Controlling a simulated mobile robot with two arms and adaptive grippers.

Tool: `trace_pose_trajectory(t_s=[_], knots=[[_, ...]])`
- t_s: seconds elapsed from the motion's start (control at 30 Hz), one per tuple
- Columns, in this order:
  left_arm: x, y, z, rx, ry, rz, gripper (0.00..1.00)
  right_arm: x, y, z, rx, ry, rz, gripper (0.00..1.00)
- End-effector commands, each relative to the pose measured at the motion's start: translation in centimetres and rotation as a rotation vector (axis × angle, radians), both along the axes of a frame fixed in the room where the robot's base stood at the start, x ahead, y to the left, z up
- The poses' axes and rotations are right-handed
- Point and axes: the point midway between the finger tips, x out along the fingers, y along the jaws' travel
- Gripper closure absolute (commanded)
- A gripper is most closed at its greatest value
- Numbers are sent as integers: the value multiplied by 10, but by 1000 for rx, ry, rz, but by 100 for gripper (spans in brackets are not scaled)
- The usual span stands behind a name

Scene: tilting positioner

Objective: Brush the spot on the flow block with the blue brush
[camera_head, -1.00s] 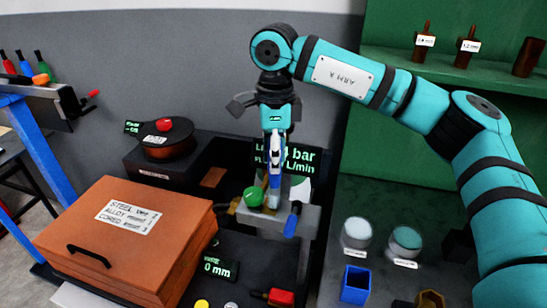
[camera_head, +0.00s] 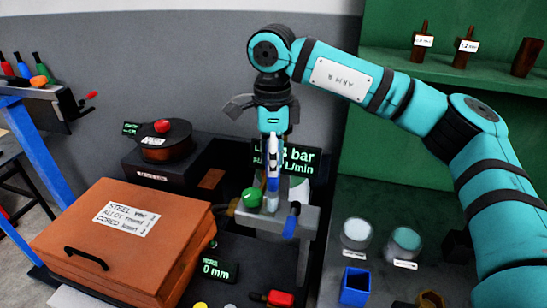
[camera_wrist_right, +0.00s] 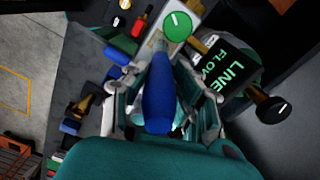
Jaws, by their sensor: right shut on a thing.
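My right gripper (camera_head: 272,160) points down above the flow block and is shut on the blue brush. The brush handle (camera_wrist_right: 158,95) fills the middle of the right wrist view, between the fingers. In the head view the brush (camera_head: 272,183) hangs nearly upright, with its pale lower end at the top of the grey flow block (camera_head: 305,217). I cannot tell whether the bristles touch the block. A green knob (camera_head: 252,197) is just left of the brush, and also shows in the wrist view (camera_wrist_right: 177,26). The spot cannot be made out. My left gripper is not in view.
A lit display (camera_head: 297,168) stands behind the block, and a blue-handled valve (camera_head: 291,222) sticks out at its front right. An orange box (camera_head: 120,240) stands at left. Two round jars (camera_head: 356,234) (camera_head: 404,243) and a blue cup (camera_head: 355,286) stand at right.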

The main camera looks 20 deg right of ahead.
Motion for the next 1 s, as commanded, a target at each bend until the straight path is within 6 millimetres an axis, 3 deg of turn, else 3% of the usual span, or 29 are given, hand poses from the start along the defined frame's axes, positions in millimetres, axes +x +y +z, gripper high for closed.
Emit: trace_pose_trajectory(t_s=[0.5, 1.0], knots=[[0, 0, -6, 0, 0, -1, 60, -17, 11, 0, -1, 3, 2, 100], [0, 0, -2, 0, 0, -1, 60, -1, 0, 1, 0, 2, 0, 100]])
